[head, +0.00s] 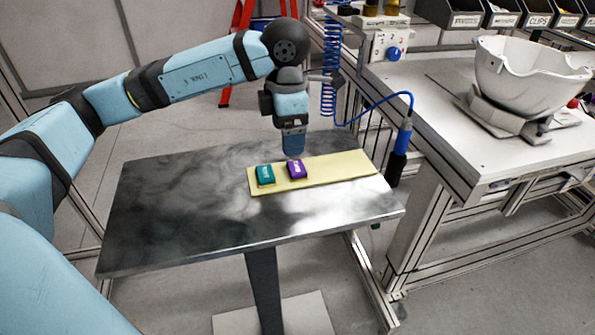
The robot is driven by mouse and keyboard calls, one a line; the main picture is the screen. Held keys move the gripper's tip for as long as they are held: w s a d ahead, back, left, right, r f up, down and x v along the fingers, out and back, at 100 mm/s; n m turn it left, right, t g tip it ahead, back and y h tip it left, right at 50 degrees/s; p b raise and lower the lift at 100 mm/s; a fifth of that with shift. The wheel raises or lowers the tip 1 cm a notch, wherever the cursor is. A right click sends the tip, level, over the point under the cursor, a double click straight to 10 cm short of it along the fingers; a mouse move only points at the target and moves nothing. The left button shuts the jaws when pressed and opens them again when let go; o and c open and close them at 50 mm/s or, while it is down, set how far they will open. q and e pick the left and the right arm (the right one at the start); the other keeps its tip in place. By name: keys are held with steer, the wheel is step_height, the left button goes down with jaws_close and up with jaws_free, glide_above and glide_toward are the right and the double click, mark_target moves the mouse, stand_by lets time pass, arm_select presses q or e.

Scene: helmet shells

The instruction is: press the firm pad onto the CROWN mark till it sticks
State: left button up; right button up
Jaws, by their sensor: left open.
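A teal pad (265,175) and a purple pad (297,170) lie side by side on a pale yellow strip (340,168). Both carry small pale lettering that is too small to read, so I cannot tell which is the firm one. My left gripper (293,156) points down, open, right at the purple pad; I cannot tell whether it touches it. A white helmet shell (525,72) sits open side up in a grey cradle (500,118) on the bench at the right. No CROWN mark can be made out; the shell's inside is mostly hidden. My right gripper is out of view.
The strip lies on a dark metal table (170,215), otherwise bare. The white workbench (420,95) stands to its right, with labelled bins (500,15) at the back. A blue coiled hose (330,75) and a blue-handled tool (401,140) hang at the bench's near edge.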

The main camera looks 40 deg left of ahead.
mark_target(291, 167)
arm_select(q)
steer(key=f, duration=0.5)
steer(key=f+b, duration=0.1)
steer(key=f, duration=0.2)
steer(key=shift+w+d, duration=0.1)
steer(key=shift+d, duration=0.15)
steer(key=c, duration=1)
